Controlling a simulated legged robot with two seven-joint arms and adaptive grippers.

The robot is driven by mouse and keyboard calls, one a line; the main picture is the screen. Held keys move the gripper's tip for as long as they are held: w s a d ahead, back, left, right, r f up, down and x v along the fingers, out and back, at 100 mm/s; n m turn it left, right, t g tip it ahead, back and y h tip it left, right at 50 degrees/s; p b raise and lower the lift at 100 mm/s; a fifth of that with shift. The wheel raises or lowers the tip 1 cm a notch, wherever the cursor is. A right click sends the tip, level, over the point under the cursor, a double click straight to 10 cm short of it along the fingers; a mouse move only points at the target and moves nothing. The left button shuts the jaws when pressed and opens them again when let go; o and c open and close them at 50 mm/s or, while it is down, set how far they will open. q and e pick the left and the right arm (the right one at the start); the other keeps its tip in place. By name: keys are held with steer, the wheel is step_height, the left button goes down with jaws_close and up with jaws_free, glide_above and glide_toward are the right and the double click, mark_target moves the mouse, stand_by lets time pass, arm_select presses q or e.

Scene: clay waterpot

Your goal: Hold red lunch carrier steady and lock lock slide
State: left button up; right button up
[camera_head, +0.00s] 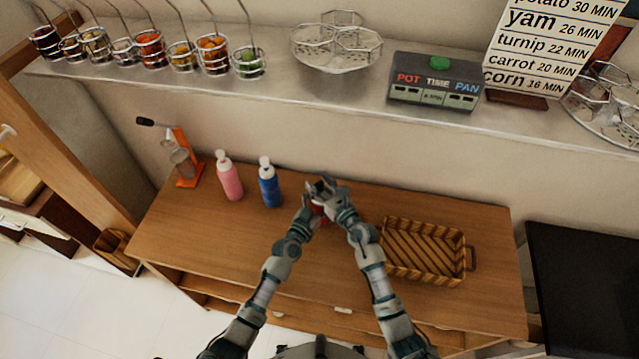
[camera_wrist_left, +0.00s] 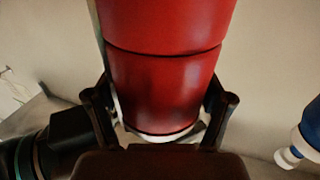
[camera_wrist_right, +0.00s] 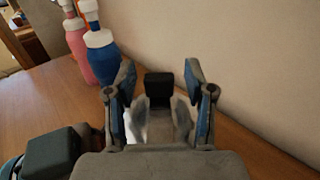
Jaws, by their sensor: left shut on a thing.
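The red lunch carrier (camera_wrist_left: 165,85) is a glossy red stacked cylinder with a pale base ring. It fills the middle of the left wrist view; in the head view only a small red patch (camera_head: 319,212) shows between my grippers. My left gripper (camera_wrist_left: 163,102) is shut on the carrier's lower part, one finger on each side. My right gripper (camera_wrist_right: 163,85) is close to it near its top, with fingers apart. A pale grey part with a black block shows between or just beyond those fingers; I cannot tell what it is. The lock slide cannot be made out.
A pink bottle (camera_head: 230,180) and a blue bottle (camera_head: 269,186) stand left of the grippers on the wooden table (camera_head: 190,235). An orange stand (camera_head: 186,160) is farther left. A woven basket (camera_head: 424,250) lies to the right. A metal shelf (camera_head: 345,90) runs above.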

mark_target(321, 186)
jaws_close()
arm_select(q)
steer(key=shift+a, duration=0.1)
arm_select(e)
steer(key=shift+v, duration=1.95)
steer(key=shift+o, duration=0.7)
jaws_free()
steer(key=v, duration=1.2)
